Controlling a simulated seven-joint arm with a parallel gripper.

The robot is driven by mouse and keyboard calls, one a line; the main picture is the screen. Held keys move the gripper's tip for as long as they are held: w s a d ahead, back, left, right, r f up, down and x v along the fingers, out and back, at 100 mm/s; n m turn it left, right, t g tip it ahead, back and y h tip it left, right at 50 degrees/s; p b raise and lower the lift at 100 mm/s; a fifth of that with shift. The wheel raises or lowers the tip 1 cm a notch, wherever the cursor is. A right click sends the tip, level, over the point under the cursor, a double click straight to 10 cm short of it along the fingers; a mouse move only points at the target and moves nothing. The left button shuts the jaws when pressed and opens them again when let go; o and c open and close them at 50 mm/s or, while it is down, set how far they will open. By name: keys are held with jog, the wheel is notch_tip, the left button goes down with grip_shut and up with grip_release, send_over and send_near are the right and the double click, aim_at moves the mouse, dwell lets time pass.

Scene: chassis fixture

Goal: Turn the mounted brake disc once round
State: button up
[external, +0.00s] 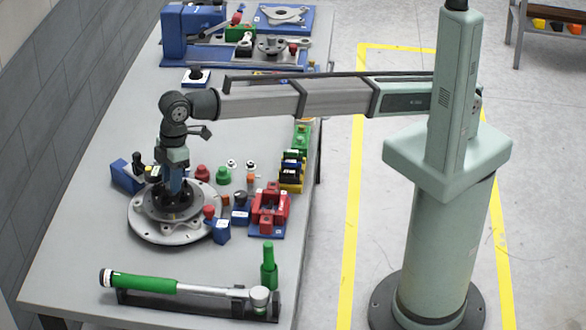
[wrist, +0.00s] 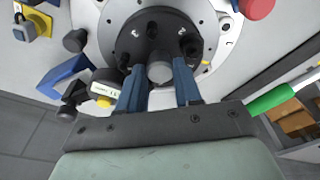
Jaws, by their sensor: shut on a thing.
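The mounted brake disc (external: 179,214) is a grey round plate with holes, lying flat on a wider pale round base (external: 160,236) at the left of the bench. It also shows in the wrist view (wrist: 112,32), around a black hub (wrist: 150,32) with several dark studs. My gripper (external: 173,190) points down over the middle of the disc. In the wrist view my gripper's blue fingers (wrist: 159,75) stand on both sides of a short grey round post (wrist: 160,71) at the hub and are shut on it. The exact finger contact is partly hidden.
A blue block (external: 221,231) and a blue part with black knobs (external: 127,175) stand close to the base. A red fixture (external: 270,207) is to the right. A green-handled tool (external: 145,283) lies in front.

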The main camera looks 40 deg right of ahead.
jog(key=shift+w, duration=0.15)
jog(key=n, duration=0.2)
jog(key=shift+n, duration=0.4)
jog(key=shift+n+g, duration=0.4)
jog(key=shift+n, duration=1.6)
jog(key=o, duration=0.7)
jog(key=shift+r, duration=3)
